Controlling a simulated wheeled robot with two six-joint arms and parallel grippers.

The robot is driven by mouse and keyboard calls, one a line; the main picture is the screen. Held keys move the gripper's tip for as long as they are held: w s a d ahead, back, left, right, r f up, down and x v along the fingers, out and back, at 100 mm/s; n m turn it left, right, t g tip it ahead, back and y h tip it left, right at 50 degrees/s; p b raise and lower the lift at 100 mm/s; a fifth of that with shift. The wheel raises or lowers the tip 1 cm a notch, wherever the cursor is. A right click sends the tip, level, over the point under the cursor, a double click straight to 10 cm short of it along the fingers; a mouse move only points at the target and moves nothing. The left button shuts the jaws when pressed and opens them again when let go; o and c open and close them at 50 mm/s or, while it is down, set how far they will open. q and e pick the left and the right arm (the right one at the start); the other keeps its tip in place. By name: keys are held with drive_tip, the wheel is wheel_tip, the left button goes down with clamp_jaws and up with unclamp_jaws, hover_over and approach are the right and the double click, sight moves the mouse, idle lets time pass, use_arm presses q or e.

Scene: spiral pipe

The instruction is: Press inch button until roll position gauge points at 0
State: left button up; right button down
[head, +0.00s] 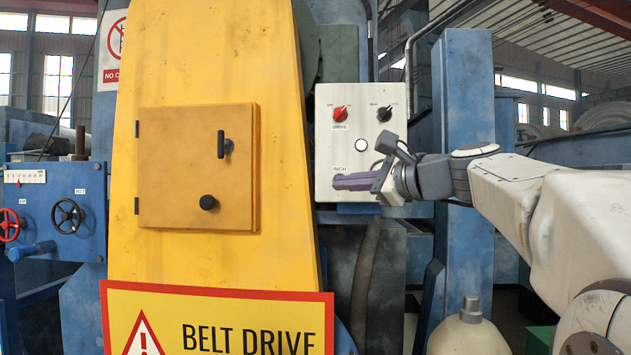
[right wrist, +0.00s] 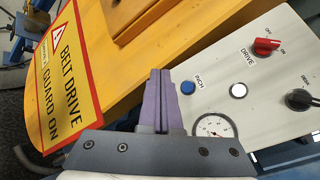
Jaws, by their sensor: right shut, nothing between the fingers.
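The blue inch button (right wrist: 188,88), labelled INCH, is on the white control panel (right wrist: 225,65). In the head view my gripper covers the button, and only the INCH label shows on the panel (head: 345,100). My right gripper (head: 337,183) is shut and empty, with its purple fingers in front of the panel's lower part. In the right wrist view the fingertips (right wrist: 160,72) appear just left of the button, and I see no contact. A round dial gauge (right wrist: 214,126) is partly hidden by the gripper. A scale gauge (head: 25,176) is at far left; its reading is too small to tell.
The panel also has a red drive knob (head: 340,114), a black knob (head: 384,114) and a white round light (head: 362,145). A yellow belt guard (head: 280,90) stands left of the panel. A blue box (head: 75,190) with handwheels is farther left.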

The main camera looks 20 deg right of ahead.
drive_tip(key=w+d+p, duration=0.2)
drive_tip(key=w+p, duration=0.1)
drive_tip(key=w, duration=0.4)
drive_tip(key=shift+w+d, duration=0.35)
drive_tip(key=shift+d, duration=0.05)
drive_tip(key=shift+w, duration=0.1)
idle(1.6)
drive_tip(key=shift+w+d+p, duration=0.15)
drive_tip(key=shift+w+p, duration=0.15)
drive_tip(key=shift+p, duration=0.05)
drive_tip(key=shift+w+d, duration=0.15)
drive_tip(key=shift+w, duration=0.2)
idle(0.6)
idle(0.3)
drive_tip(key=shift+s+a+b, duration=0.3)
drive_tip(key=shift+s+b, duration=0.05)
drive_tip(key=shift+s, duration=0.4)
